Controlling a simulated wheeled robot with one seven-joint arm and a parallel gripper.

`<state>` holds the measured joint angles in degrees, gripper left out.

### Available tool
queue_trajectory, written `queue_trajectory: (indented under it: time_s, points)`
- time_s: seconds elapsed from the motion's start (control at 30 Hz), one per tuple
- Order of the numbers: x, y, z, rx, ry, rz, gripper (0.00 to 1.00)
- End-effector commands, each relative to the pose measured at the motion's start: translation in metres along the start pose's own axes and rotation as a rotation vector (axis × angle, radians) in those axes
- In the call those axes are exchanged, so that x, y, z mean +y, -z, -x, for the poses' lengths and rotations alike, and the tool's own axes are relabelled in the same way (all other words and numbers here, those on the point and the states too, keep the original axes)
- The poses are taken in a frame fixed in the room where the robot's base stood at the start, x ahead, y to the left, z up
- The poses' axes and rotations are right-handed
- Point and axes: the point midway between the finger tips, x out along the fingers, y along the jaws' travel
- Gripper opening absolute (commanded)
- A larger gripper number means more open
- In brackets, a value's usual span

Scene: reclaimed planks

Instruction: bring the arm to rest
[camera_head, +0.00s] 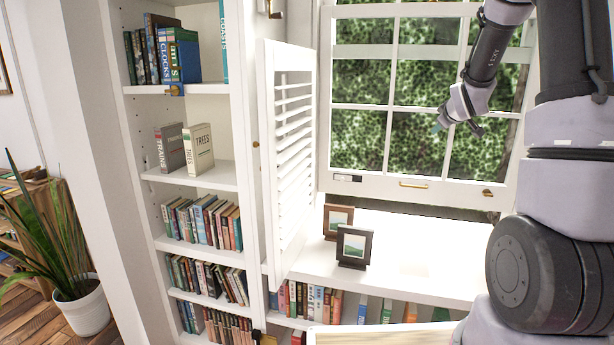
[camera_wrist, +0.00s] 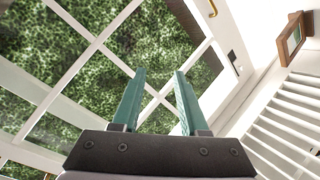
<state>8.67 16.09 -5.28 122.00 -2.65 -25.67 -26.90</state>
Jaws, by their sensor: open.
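My gripper (camera_wrist: 159,78) shows in the wrist view with its two green fingers apart and nothing between them. In the head view my gripper (camera_head: 455,128) is raised at the upper right, in front of the window panes. My arm comes in from the right side of the head view. The fingertips are small and partly hidden by the wrist there.
A white window (camera_head: 395,100) stands behind my gripper. An open louvred shutter (camera_head: 290,150) is to its left. Two picture frames (camera_head: 354,247) stand on the white sill shelf (camera_head: 420,265). A bookcase (camera_head: 215,178) and potted plant (camera_head: 82,305) are further left.

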Motion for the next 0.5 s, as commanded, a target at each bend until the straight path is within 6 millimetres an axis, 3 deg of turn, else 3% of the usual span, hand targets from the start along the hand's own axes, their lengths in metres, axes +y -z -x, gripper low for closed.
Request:
queue_trajectory:
  time_s: [0.03,0.23,0.5]
  points:
    - [0.002,0.012,0.027,-0.014,0.011,-0.066,0.43]
    - [-0.013,0.031,0.123,-0.11,0.09,-0.339,0.43]
    - [-0.062,0.029,0.26,-0.253,0.223,-0.684,0.43]
